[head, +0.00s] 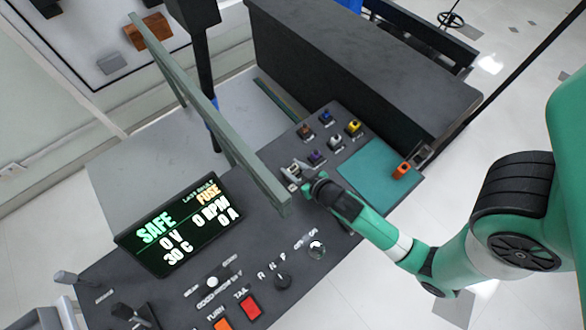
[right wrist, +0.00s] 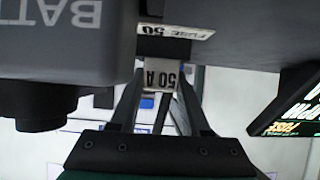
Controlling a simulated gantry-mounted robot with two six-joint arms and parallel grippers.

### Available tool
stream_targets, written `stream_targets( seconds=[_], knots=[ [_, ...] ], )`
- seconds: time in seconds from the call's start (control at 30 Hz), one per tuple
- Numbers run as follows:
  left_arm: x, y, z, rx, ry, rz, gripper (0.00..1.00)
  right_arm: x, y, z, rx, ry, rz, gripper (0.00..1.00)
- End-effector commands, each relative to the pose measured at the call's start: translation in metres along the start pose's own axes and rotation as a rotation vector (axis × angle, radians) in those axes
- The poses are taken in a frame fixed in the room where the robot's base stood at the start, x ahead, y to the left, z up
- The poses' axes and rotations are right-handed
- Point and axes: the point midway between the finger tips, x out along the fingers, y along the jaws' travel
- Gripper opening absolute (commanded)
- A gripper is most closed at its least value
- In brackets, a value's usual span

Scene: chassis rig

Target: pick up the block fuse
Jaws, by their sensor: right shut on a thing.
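The block fuse (right wrist: 160,77), a small pale block marked "50 A", shows in the right wrist view between the two fingertips of my right gripper (right wrist: 160,97). The gripper is shut on it. A label reading "FUSE 50" (right wrist: 176,31) is on the dark surface just beyond the block. In the head view my right gripper (head: 297,180) is at the dark console panel, beside the end of a grey-green bar. The fuse is too small to make out clearly there. I do not see my left gripper.
A display (head: 180,227) reads "SAFE" and "FUSE". Several coloured fuses (head: 354,127) stand on the panel behind the gripper. An orange block (head: 401,170) is by the teal mat (head: 372,180), which is mostly clear. The long grey-green bar (head: 215,115) rises close to the gripper.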

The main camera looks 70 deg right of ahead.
Motion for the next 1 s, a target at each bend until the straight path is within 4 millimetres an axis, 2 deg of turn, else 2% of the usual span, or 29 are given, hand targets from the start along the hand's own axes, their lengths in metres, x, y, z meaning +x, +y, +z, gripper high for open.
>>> stream_targets(
  seconds=[0.23,0.37,0.43,0.5,0.6,0.73,1.0],
  knots=[
    [0.017,0.000,-0.015,0.000,0.000,0.000,0.48,-0.021,0.002,-0.032,0.001,0.001,0.001,0.00],
    [0.031,0.000,-0.029,0.000,0.000,0.000,0.48,-0.059,0.016,-0.050,0.004,-0.001,0.005,0.00],
    [0.040,0.000,-0.037,0.000,0.000,0.000,0.48,-0.085,0.025,-0.062,0.005,-0.001,0.007,0.00],
    [0.043,0.000,-0.040,0.000,0.001,0.000,0.48,-0.110,0.038,-0.058,0.011,-0.007,0.013,0.00],
    [0.042,0.000,-0.039,0.000,0.000,0.000,0.48,-0.133,0.051,-0.054,0.015,-0.003,0.017,0.00],
    [0.039,0.000,-0.036,0.000,0.000,0.000,0.48,-0.149,0.059,-0.053,0.013,0.000,0.014,0.00],
    [0.041,0.000,-0.038,0.000,0.000,0.000,0.48,-0.166,0.066,-0.050,0.011,-0.012,0.007,0.00]
  ],
)
